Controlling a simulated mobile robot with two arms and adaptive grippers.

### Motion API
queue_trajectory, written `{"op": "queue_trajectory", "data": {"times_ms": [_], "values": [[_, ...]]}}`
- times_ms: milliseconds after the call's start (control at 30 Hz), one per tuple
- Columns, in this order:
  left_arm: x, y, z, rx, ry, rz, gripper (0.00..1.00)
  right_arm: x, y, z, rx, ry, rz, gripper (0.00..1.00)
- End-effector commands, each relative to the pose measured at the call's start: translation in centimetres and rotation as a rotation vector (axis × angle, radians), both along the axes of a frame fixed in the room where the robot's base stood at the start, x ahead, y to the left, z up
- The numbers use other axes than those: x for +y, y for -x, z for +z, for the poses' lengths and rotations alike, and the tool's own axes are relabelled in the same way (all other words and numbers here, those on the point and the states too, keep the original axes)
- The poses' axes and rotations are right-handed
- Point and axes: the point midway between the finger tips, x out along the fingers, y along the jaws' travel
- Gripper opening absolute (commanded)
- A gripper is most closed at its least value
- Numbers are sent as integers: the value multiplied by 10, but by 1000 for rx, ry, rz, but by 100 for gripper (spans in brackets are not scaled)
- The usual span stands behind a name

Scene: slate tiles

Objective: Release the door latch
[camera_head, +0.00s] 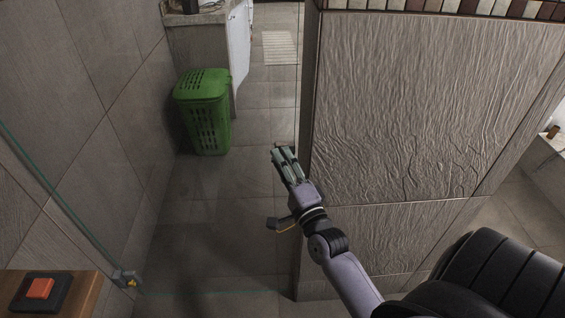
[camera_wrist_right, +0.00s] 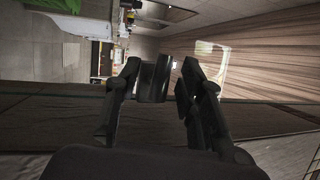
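A red push button (camera_head: 39,288) on a black plate sits on a wooden surface at the lower left of the head view. It looks unpressed, but I cannot be sure. A clear glass panel with a teal edge and a small metal fitting (camera_head: 127,278) stands beside it; no latch is plain to see. My right gripper (camera_head: 284,155) is in mid-picture, well to the right of the button and pointing away from it. My left gripper is not in view.
A tiled wall block (camera_head: 400,110) stands close at the right of my right gripper. A green lidded basket (camera_head: 203,110) stands by the left wall, near a white cabinet (camera_head: 239,45). The floor between is clear. A pale mat (camera_head: 280,48) lies farther back.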

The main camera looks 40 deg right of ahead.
Motion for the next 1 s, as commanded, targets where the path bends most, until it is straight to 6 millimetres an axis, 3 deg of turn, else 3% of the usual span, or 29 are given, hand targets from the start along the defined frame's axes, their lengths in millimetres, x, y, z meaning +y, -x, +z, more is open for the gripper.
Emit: {"op": "queue_trajectory", "data": {"times_ms": [67, 600, 867, 1000], "values": [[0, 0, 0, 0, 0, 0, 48, 0, 0, 0, 0, 0, 0, 36], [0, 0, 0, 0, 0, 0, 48, 0, 0, 0, 0, 1, 0, 0], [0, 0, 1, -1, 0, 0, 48, 0, 0, 0, 1, 2, 0, 0], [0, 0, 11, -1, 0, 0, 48, 0, 1, 3, 20, 32, 0, 0]]}}
